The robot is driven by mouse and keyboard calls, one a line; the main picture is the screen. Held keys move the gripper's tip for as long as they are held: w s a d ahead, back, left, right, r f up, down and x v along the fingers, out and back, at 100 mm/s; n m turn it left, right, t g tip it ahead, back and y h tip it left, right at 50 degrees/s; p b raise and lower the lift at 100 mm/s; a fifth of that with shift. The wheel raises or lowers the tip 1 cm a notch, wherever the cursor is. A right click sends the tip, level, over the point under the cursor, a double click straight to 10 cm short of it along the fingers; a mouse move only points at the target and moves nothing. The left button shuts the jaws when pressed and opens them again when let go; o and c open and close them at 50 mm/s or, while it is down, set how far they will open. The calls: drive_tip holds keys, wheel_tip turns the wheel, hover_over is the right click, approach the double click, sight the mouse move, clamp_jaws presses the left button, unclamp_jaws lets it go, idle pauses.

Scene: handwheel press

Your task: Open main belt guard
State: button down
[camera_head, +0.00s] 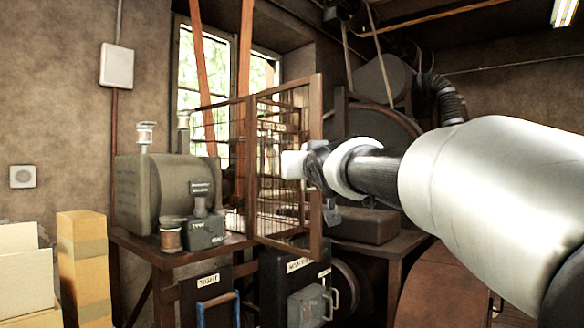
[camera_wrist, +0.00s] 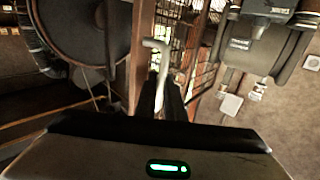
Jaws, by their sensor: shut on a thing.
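The belt guard is a brown-framed wire mesh panel (camera_head: 317,100) in the middle of the head view. Its right edge stands nearer to me than its left edge, so it sits at an angle to the mesh beside it. My gripper (camera_head: 318,168) is at the panel's right edge, partly hidden by my wrist. In the wrist view, the dark fingers (camera_wrist: 161,98) are closed together on a pale bent handle (camera_wrist: 160,58), whose curved end sticks out beyond them. Mesh (camera_wrist: 172,22) shows behind the handle. The exact grip is hard to see in the head view.
A grey-green motor (camera_head: 150,195) stands on a bench left of the guard. A large dark wheel (camera_head: 380,125) is behind my arm. Boxes with handles (camera_head: 305,305) are below. Cartons (camera_head: 82,265) stand at the left. Slanted belts (camera_head: 203,75) rise by the window.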

drive_tip(key=c, duration=1.8)
unclamp_jaws()
drive_tip(key=shift+r, duration=0.15)
drive_tip(key=shift+c, duration=0.2)
drive_tip(key=s+d+p, duration=0.2)
drive_tip(key=s+p, duration=0.3)
drive_tip(key=s, duration=1.2)
drive_tip(key=shift+d, duration=0.3)
drive_tip(key=shift+s, duration=0.1)
